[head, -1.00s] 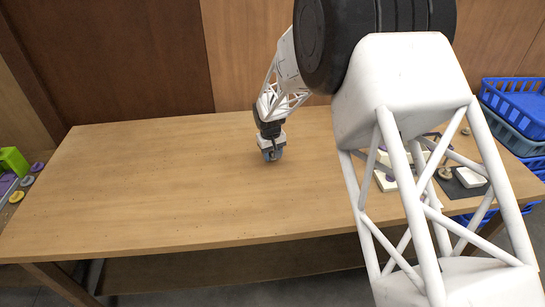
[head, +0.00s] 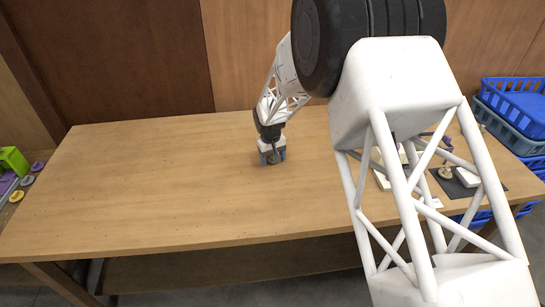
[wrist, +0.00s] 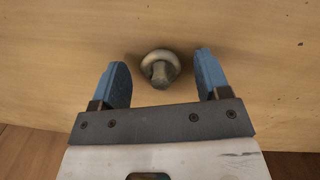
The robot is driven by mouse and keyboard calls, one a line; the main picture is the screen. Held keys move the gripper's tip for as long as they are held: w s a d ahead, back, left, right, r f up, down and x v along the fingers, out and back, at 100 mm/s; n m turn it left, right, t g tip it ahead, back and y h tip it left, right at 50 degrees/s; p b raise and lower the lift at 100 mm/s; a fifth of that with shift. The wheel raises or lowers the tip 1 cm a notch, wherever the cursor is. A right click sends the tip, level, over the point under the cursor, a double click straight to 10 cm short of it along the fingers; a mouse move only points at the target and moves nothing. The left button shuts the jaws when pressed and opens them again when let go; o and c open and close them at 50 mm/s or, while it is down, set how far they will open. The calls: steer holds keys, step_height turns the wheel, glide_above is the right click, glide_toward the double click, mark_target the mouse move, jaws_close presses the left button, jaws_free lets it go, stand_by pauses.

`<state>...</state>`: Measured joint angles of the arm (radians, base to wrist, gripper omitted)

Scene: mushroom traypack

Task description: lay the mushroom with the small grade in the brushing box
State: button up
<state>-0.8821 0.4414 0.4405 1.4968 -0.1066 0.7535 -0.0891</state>
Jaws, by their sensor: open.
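A grey-brown mushroom (wrist: 160,68) lies on the table, its stem towards my wrist camera. In the wrist view my gripper (wrist: 162,62) is open, with one blue finger on each side of the mushroom and a gap on both sides. In the head view my gripper (head: 272,158) points down at the middle of the table, and the mushroom shows only as a small grey patch between the fingers. I cannot tell its grade from these views. I cannot pick out the brushing box for sure; the items at the right are partly hidden by my arm.
The wooden table (head: 150,190) is clear at the left and centre. Blue crates (head: 515,100) stand beyond. A green box (head: 14,160) is at far left.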

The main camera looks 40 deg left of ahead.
mark_target(270, 156)
steer(key=shift+r, duration=0.1)
step_height(270, 156, up, 12)
steer(key=shift+s+a, duration=0.2)
steer(key=shift+s, duration=0.2)
stand_by(0.4)
stand_by(0.8)
steer(key=w+d+r+m, duration=0.2)
steer(key=d+r, duration=0.4)
steer(key=d, duration=0.5)
steer(key=w+d+r+m, duration=0.1)
steer(key=w+d+r, duration=0.1)
steer(key=d+r, duration=0.7)
steer(key=s+d+r+m, duration=0.1)
steer(key=s+d+r, duration=0.15)
steer(key=d, duration=0.75)
steer(key=s+d+r+m, duration=0.2)
steer(key=d+r, duration=0.1)
steer(key=d, duration=0.8)
steer(key=s+d+r+m+t, duration=0.1)
steer(key=s+d, duration=0.2)
steer(key=d, duration=0.2)
steer(key=s+d+r, duration=0.1)
steer(key=s+d, duration=0.2)
steer(key=d, duration=0.3)
steer(key=s+d+f+m+t, duration=0.1)
steer(key=s+d+m, duration=0.4)
steer(key=s+d, duration=1.3)
steer(key=s+f, duration=0.1)
steer(key=s, duration=0.2)
steer(key=shift+s, duration=0.35)
